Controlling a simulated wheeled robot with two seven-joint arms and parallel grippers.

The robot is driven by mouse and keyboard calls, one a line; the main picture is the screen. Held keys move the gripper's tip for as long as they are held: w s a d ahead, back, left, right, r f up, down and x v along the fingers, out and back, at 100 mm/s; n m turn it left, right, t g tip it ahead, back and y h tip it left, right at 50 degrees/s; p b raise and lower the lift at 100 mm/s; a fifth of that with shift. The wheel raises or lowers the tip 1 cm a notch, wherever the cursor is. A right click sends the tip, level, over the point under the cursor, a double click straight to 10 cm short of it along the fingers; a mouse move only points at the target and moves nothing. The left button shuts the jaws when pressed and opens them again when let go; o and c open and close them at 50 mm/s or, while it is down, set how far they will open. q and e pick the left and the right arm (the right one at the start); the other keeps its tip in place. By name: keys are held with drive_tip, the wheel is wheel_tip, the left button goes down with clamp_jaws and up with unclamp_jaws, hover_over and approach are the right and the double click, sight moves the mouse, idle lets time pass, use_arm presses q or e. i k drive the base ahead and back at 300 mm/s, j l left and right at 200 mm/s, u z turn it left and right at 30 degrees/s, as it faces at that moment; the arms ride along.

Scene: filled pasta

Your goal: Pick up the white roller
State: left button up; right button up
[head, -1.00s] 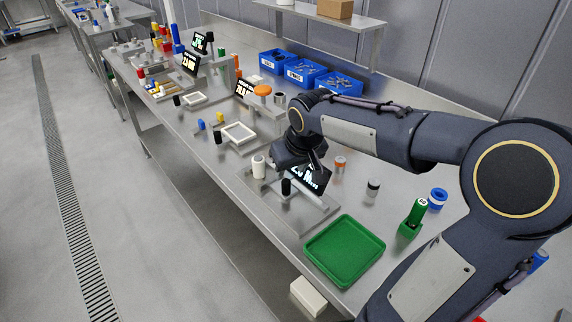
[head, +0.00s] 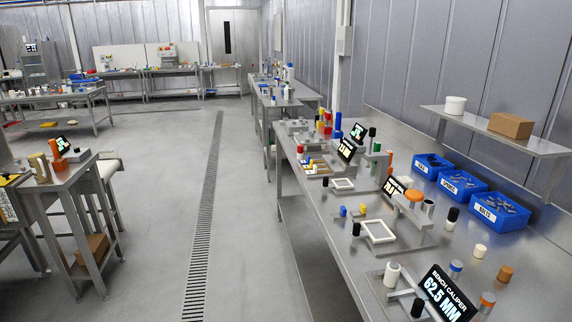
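A white roller (head: 392,274) stands upright on the metal fixture of the bench caliper, whose black display (head: 447,293) reads 62.5 MM. A black roller (head: 418,307) is close in front of it, near the picture's bottom edge. A shorter white cylinder (head: 479,251) stands apart on the bench to the right. Neither of my grippers is in view, and nothing is seen touching the white roller.
The long steel bench (head: 335,243) runs away along the wall, with several fixtures and small cylinders on it. Blue bins (head: 498,214) stand at its back below a shelf (head: 495,128). Open floor with a drain grate (head: 207,200) lies left of the bench.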

sight(391, 279)
drive_tip(key=i+z, duration=0.1)
drive_tip(key=z, duration=0.25)
drive_tip(key=j+z, duration=0.1)
drive_tip(key=z, duration=0.3)
drive_tip(key=i+j+z, duration=0.1)
drive_tip(key=z, duration=0.25)
drive_tip(key=i+j+z, duration=0.15)
drive_tip(key=j, duration=0.2)
drive_tip(key=i+j+z, duration=0.2)
drive_tip(key=j, duration=0.15)
drive_tip(key=j+z, duration=0.15)
drive_tip(key=j, duration=0.25)
drive_tip(key=i+j+z, duration=0.15)
drive_tip(key=j, duration=0.95)
drive_tip(key=i+z, duration=0.05)
drive_tip(key=i, duration=0.05)
